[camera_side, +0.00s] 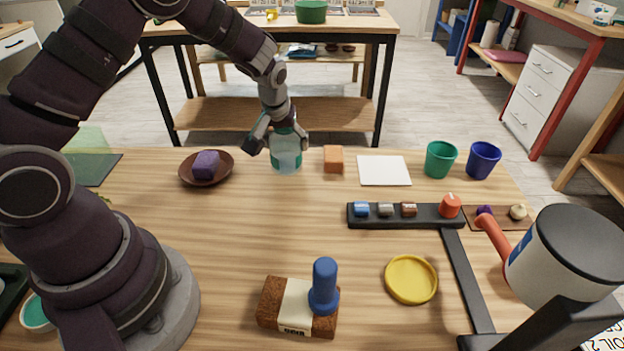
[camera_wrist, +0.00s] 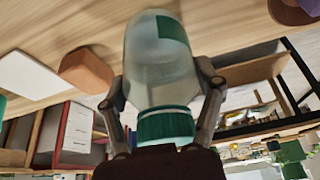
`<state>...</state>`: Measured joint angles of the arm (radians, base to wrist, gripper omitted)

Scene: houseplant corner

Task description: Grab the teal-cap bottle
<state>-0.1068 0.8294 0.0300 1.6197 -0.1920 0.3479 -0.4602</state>
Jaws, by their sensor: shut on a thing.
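The teal-cap bottle (camera_side: 286,159) is a clear, pale bottle with a teal label, near the far edge of the wooden table. In the wrist view the bottle (camera_wrist: 160,68) fills the middle, with its ribbed teal cap (camera_wrist: 165,125) toward my wrist. My gripper (camera_side: 281,141) comes down from above and is shut on the bottle. In the wrist view its fingers (camera_wrist: 163,85) press on both sides of the body. The bottle looks about upright. I cannot tell whether its base touches the table. The cap is hidden behind my gripper in the side view.
A brown bowl (camera_side: 226,171) with a purple block (camera_side: 205,164) stands left of the bottle. An orange block (camera_side: 333,159) and a white square (camera_side: 384,170) are to its right, then a green cup (camera_side: 440,159) and a blue cup (camera_side: 483,160). The table centre is clear.

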